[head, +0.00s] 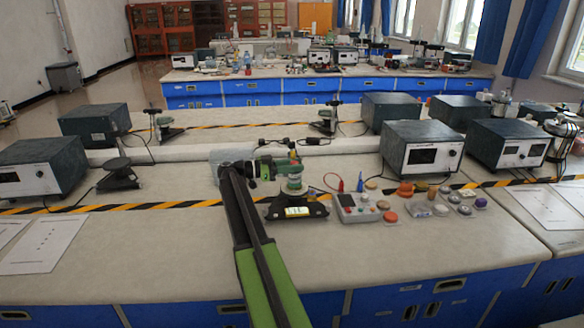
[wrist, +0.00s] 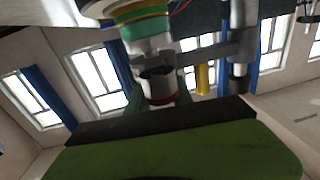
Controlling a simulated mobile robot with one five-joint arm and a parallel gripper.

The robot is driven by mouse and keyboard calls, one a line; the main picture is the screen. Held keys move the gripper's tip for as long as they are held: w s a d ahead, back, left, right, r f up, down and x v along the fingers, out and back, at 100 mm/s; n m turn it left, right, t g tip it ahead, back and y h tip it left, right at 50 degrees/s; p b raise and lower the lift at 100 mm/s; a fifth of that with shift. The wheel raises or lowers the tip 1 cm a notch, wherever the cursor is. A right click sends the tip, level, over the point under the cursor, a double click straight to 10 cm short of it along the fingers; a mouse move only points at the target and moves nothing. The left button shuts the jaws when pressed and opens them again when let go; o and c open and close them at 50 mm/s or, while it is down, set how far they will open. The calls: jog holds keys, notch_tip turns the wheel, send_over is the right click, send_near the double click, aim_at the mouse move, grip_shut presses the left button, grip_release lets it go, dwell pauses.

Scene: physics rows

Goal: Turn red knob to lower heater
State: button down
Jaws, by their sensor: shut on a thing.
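My gripper (head: 268,168) reaches the small bench apparatus (head: 294,184), a silver and green round body on a black base (head: 297,208) with a yellow label. In the wrist view, a grey cylinder (wrist: 157,72) with a dark red ring at its end meets the black edge of a green part of mine. Green and orange bands (wrist: 140,13) sit above it. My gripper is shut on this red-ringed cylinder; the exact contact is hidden. I cannot make out the knob clearly in the head view.
A grey control box (head: 358,207) with small knobs stands right of the apparatus. Several round coloured pieces (head: 390,216) and small parts lie further right. Power units (head: 421,148) stand behind. Striped tape (head: 150,205) crosses the bench. The front bench surface (head: 420,250) is clear.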

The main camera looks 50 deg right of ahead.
jog(key=shift+m+g+y, duration=0.3)
jog(key=shift+g, duration=0.1)
jog(key=c, duration=1.1)
grip_release()
jog(key=v, duration=1.7)
jog(key=shift+w+a, duration=0.1)
jog(key=shift+w, duration=0.1)
